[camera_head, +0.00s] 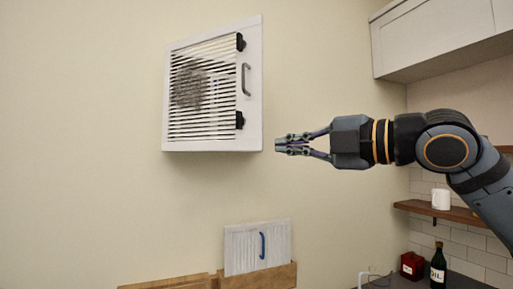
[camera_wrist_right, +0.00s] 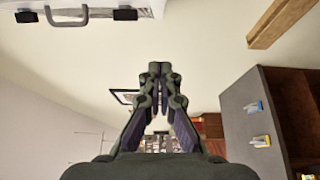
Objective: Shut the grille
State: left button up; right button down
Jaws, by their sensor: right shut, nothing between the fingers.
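The white grille (camera_head: 252,128) is on the cream wall, left of centre in the head view. It has dark slots, a grey handle (camera_head: 246,80) near its right edge and two black fittings above and below the handle. I cannot tell how far it stands off the wall. The handle also shows at the top left of the right wrist view (camera_wrist_right: 67,21). My right gripper (camera_head: 279,145) is shut and empty, just right of the grille's lower right corner, apart from it in the picture. Its fingers also show in the wrist view (camera_wrist_right: 160,72). My left gripper is not in view.
Below, a white slatted panel with a blue handle (camera_head: 242,254) stands behind a wooden board (camera_head: 258,277). At right are a white wall cabinet (camera_head: 430,42), a wooden shelf (camera_head: 440,211) with a white cup (camera_head: 441,199), a dark bottle (camera_head: 438,268) and a red box (camera_head: 412,266).

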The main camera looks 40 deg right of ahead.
aim_at(257, 147)
jog(key=w+p, duration=0.3)
jog(key=w, duration=0.3)
jog(key=w+p, duration=0.4)
jog(key=w, duration=0.2)
jog(key=shift+d+f, duration=0.1)
jog(key=shift+d, duration=0.1)
jog(key=shift+w+d, duration=0.1)
jog(key=shift+d, duration=0.4)
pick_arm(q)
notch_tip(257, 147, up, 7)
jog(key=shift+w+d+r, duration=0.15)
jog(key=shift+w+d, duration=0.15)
pick_arm(e)
jog(key=shift+a, duration=0.1)
